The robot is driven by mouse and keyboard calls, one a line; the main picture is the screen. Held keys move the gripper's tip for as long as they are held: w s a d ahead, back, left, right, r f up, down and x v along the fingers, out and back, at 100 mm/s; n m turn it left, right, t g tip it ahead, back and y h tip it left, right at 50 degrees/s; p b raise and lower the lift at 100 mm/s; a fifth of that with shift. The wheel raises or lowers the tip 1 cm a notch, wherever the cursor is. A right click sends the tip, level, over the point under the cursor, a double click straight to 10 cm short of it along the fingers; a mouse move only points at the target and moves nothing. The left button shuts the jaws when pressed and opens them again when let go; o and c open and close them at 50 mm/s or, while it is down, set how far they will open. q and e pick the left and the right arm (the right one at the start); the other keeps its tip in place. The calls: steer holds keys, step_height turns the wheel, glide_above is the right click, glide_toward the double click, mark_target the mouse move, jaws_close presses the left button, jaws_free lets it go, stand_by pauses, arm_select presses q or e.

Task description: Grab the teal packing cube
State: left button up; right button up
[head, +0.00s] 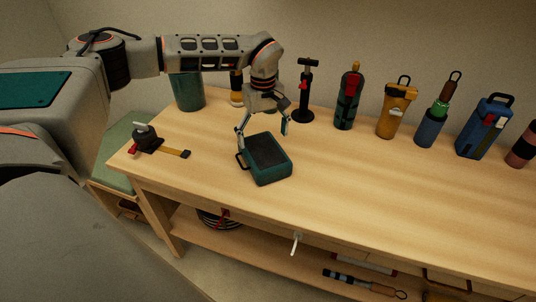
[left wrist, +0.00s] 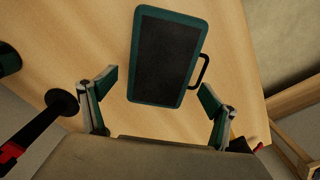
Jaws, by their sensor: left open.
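The teal packing cube (head: 266,160) lies flat on the wooden table. It has a dark top panel and a black loop handle on its left side in the head view. My left gripper (head: 264,131) is open above the cube's far edge, its fingers pointing down with one toward each side. In the left wrist view the cube (left wrist: 167,57) lies beyond the open fingertips of the gripper (left wrist: 158,88), with its handle on the right. The fingers do not appear to touch it. My right gripper is not in view.
On the table (head: 350,185), a teal cylinder (head: 188,92), a black stand (head: 304,95) and several bottles and pouches line the back. A black item with a yellow strap (head: 148,140) lies at the left. The table front is clear.

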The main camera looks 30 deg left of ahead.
mark_target(264, 149)
arm_select(q)
steer(key=shift+s+f, duration=0.4)
steer(key=shift+f, duration=0.3)
steer(key=f+b, duration=0.1)
steer(key=f, duration=0.4)
steer(key=shift+w+f, duration=0.15)
steer(key=shift+w, duration=0.05)
steer(key=shift+d, duration=0.1)
steer(key=c, duration=1)
